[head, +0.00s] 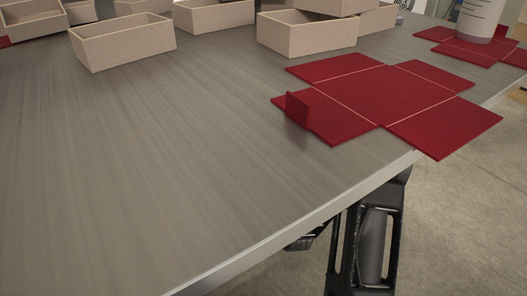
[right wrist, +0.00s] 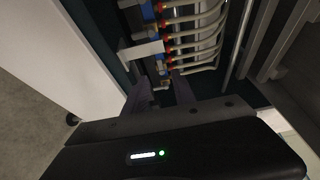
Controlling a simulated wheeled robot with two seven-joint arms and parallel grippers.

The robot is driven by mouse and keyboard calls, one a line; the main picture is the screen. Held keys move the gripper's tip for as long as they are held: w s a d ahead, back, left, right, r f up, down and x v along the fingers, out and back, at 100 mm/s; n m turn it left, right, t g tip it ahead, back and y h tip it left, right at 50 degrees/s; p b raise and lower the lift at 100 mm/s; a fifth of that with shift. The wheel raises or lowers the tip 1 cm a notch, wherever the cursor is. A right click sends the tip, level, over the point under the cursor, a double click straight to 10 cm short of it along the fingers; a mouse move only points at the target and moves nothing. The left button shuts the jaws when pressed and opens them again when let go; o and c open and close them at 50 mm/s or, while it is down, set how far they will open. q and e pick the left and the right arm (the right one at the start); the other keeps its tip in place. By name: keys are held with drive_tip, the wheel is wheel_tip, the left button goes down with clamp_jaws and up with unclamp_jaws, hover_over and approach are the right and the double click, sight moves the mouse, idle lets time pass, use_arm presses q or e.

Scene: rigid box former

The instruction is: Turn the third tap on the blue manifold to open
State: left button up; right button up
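The blue manifold (right wrist: 149,13) shows at the top of the right wrist view, with several orange-red fittings and pale hoses curving off to the right. A pale flat piece (right wrist: 141,51) sticks out to its left. Small brass-coloured parts sit at its near end. I cannot tell which part is the third tap or how it is turned. My right gripper (right wrist: 160,94) is just short of this near end, its two dark fingers apart and nothing clearly between them. The manifold does not show in the head view. My left gripper is in neither view.
A grey table (head: 150,150) carries several beige boxes (head: 125,40) and flat red box blanks (head: 385,95), one with a small upright flap. A white container (head: 479,18) stands at the back right. In the right wrist view, a white panel (right wrist: 50,50) is left and metal bars (right wrist: 275,40) right.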

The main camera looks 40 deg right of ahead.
drive_tip(key=shift+w, duration=0.1)
drive_tip(key=b+x, duration=0.2)
drive_tip(key=x, duration=0.5)
drive_tip(key=shift+w+d, duration=0.1)
drive_tip(key=shift+w, duration=0.15)
clamp_jaws()
idle(0.5)
